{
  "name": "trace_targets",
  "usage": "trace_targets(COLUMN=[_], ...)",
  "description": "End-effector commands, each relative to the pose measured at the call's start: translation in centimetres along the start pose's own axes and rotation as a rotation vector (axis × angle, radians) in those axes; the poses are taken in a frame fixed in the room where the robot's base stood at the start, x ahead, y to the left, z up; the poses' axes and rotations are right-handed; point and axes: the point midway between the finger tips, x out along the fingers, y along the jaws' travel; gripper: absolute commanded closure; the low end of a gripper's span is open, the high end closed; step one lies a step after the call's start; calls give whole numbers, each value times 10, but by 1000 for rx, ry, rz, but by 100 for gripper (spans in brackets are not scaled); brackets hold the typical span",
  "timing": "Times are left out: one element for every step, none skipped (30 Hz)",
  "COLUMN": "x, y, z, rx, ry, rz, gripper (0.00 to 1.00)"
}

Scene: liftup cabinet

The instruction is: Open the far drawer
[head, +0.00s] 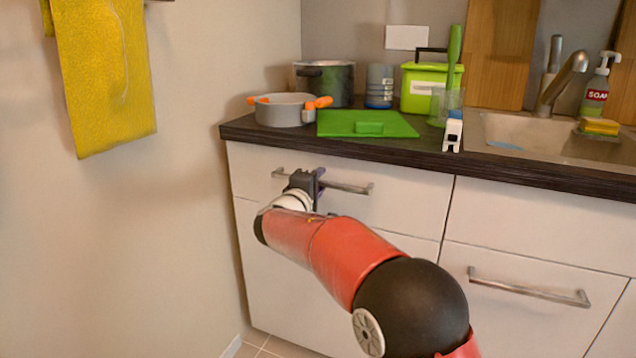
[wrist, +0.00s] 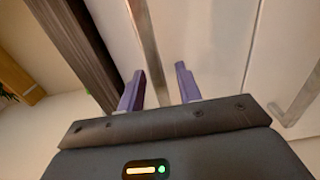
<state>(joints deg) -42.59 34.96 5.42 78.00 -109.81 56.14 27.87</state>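The far drawer (head: 410,205) is the white upper drawer at the left end of the counter, next to the side wall, and its front looks flush with the cabinet. Its metal bar handle (head: 348,187) runs across the front. My gripper (head: 318,182) is at the left-middle part of this handle. In the wrist view the handle (wrist: 147,45) passes between the two purple fingers of my gripper (wrist: 161,80). The fingers are apart, with a visible gap on the right side of the bar. Whether a finger touches the bar is unclear.
A second drawer with a bar handle (head: 528,290) is to the right. The dark countertop (head: 270,131) overhangs the drawers and holds a grey pot (head: 284,112), a green board (head: 345,124) and a sink (head: 500,125). The side wall (head: 190,220) is close on the left.

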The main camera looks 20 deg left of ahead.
Motion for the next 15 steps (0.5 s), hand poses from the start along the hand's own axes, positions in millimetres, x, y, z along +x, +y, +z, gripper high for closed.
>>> trace_targets(x=[0, 0, 0, 0, 0, 0, 0, 0, 0, 0, 0, 0, 0, 0, 0], y=[0, 0, 0, 0, 0, 0, 0, 0, 0, 0, 0, 0, 0, 0, 0], z=[0, 0, 0, 0, 0, 0, 0, 0, 0, 0, 0, 0, 0, 0, 0], rx=[0, 0, 0, 0, 0, 0, 0, 0, 0, 0, 0, 0, 0, 0, 0], ry=[0, 0, 0, 0, 0, 0, 0, 0, 0, 0, 0, 0, 0, 0, 0], rz=[0, 0, 0, 0, 0, 0, 0, 0, -1, -1, -1, -1, -1, -1, -1], gripper=[65, 69, 75, 79, 82, 88, 92, 96, 100, 100, 100, 100, 100, 100, 100])
